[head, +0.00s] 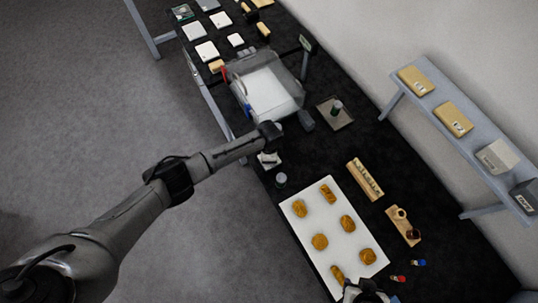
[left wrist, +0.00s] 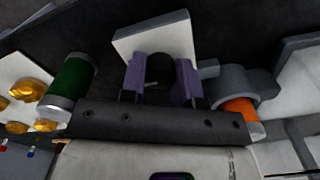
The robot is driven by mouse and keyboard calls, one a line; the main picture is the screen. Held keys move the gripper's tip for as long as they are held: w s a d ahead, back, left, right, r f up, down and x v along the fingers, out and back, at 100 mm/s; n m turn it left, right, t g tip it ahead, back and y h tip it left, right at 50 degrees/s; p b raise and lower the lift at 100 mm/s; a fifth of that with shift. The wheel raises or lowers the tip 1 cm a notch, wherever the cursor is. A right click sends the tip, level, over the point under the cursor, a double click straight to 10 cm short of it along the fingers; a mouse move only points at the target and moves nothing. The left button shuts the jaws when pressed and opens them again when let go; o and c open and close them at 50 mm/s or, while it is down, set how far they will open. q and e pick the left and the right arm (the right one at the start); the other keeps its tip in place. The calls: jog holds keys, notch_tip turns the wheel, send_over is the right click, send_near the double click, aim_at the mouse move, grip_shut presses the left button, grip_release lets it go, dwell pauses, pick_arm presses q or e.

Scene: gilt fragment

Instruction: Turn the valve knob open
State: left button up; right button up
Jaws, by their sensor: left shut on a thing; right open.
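In the left wrist view, my left gripper (left wrist: 160,82) has its two purple fingers on either side of a dark rounded thing (left wrist: 160,68), which looks like the valve knob. It is shut on it. The knob's turn angle cannot be read. A pale square plate (left wrist: 150,35) is behind the fingers. In the head view, my left arm reaches in from the left and ends beside a clear-walled bin; its fingers are hidden there. My right gripper (head: 366,291) is at the bottom edge, by the near end of the white tray, open and partly cut off.
The white tray (head: 332,218) holds several gilt pieces. A wooden rack (head: 365,180) and a small wooden board (head: 403,226) lie right of it. The bin (head: 268,90) is farther back. In the wrist view, a green cylinder (left wrist: 73,80) and an orange cylinder (left wrist: 240,108) flank the fingers.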

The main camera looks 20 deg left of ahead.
pick_arm(q)
jog(key=o, duration=0.9)
jog(key=shift+r, duration=0.15)
notch_tip(320, 180, up, 14)
jog(key=shift+f+p, duration=0.2)
jog(key=shift+p, duration=0.15)
